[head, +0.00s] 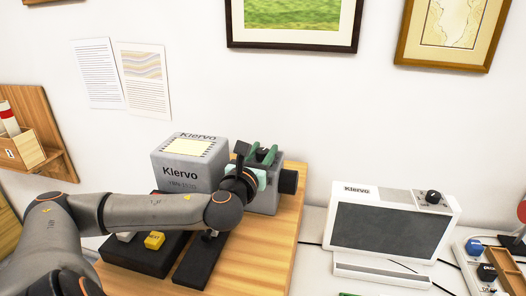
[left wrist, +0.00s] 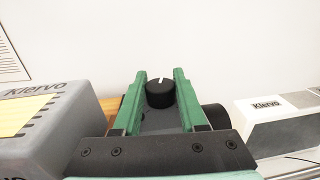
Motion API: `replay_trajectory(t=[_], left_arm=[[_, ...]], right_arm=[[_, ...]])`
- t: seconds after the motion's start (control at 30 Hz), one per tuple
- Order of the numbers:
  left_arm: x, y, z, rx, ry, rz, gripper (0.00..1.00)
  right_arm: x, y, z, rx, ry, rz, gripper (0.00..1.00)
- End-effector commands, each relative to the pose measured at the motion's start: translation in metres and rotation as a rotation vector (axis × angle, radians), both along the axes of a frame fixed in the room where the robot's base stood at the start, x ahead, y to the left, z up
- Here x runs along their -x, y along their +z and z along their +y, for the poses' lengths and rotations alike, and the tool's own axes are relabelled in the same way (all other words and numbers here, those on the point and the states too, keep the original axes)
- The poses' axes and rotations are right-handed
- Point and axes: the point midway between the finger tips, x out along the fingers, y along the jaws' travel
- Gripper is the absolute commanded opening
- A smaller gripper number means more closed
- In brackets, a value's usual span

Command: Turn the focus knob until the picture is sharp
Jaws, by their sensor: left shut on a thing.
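The focus knob (left wrist: 160,95) is a black round knob with a white mark, on top of a grey housing; the mark points away from my wrist in the left wrist view. My left gripper (head: 265,153) has green fingers and is shut on the knob from both sides; its fingers also show in the left wrist view (left wrist: 160,88). A black lens-like cylinder (head: 288,181) sticks out of the housing's right side. A Kiervo screen unit (head: 390,232) stands to the right; its screen is plain dark grey, and I see no picture on it. My right gripper is out of view.
A grey Kiervo box (head: 185,172) with a pale yellow top panel stands close left of the gripper. A black base with a yellow button (head: 154,240) lies under my arm on a wooden board (head: 265,262). The screen unit has its own black knob (head: 433,197).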

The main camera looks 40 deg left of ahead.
Motion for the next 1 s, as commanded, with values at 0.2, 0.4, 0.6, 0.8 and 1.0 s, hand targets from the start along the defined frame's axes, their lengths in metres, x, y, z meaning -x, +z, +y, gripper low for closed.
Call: replay_trajectory(t=[0.2,0.4,0.6,0.8,1.0], left_arm=[[0.001,0.0,0.002,-0.013,-0.079,-0.001,0.0],[0.0,0.001,0.002,-0.013,-0.157,-0.005,0.0],[-0.001,0.003,0.0,-0.015,-0.255,-0.006,0.0],[-0.001,0.002,0.0,-0.012,-0.367,-0.01,0.0],[0.0,0.002,0.0,-0.006,-0.419,-0.004,0.0]], right_arm=[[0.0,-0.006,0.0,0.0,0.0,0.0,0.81],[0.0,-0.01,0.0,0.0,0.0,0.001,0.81],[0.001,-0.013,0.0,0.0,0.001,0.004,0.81],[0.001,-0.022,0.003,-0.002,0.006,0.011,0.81],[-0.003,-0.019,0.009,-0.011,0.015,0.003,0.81]])
